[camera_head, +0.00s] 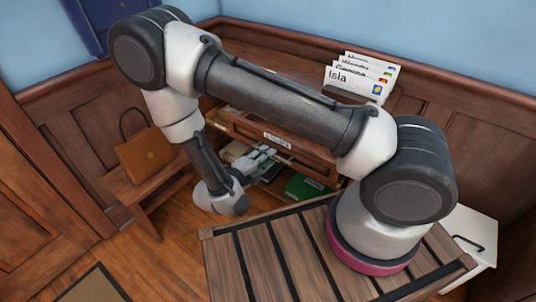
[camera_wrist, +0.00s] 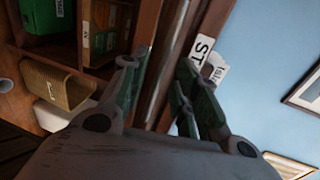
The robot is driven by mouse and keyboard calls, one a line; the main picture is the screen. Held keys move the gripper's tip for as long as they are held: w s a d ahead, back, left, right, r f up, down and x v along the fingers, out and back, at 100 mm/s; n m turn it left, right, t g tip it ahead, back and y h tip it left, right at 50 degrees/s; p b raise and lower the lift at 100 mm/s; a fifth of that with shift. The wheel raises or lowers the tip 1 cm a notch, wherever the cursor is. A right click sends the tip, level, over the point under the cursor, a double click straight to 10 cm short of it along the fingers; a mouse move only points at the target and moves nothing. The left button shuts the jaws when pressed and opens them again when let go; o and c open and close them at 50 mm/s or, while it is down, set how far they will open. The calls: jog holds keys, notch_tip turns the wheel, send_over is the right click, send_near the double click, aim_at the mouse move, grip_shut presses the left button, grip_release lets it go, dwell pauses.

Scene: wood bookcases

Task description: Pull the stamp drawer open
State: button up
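The stamp drawer (camera_head: 312,157) is in the wood cabinet under the letters, its front carrying a white label (camera_head: 277,140). In the wrist view the label (camera_wrist: 203,48) shows the letters "ST", turned sideways. My gripper (camera_head: 268,153) is in front of the drawer, just below the label. In the wrist view my gripper (camera_wrist: 158,68) has its two fingers spread, with brown wood between and beyond them. I cannot tell whether they touch it.
Open shelves below the drawer hold a green box (camera_head: 304,187) and other items. Envelopes (camera_head: 357,80) stand on top of the cabinet. A brown bag (camera_head: 144,154) sits on a bench (camera_head: 150,187) at left. A slatted wooden top (camera_head: 240,262) is in the foreground.

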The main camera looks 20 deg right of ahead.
jog(key=shift+x, duration=1.35)
grip_shut()
jog(key=v, duration=0.3)
jog(key=shift+s+a+f, duration=0.1)
jog(key=shift+a+f, duration=0.05)
jog(key=shift+f, duration=0.2)
grip_release()
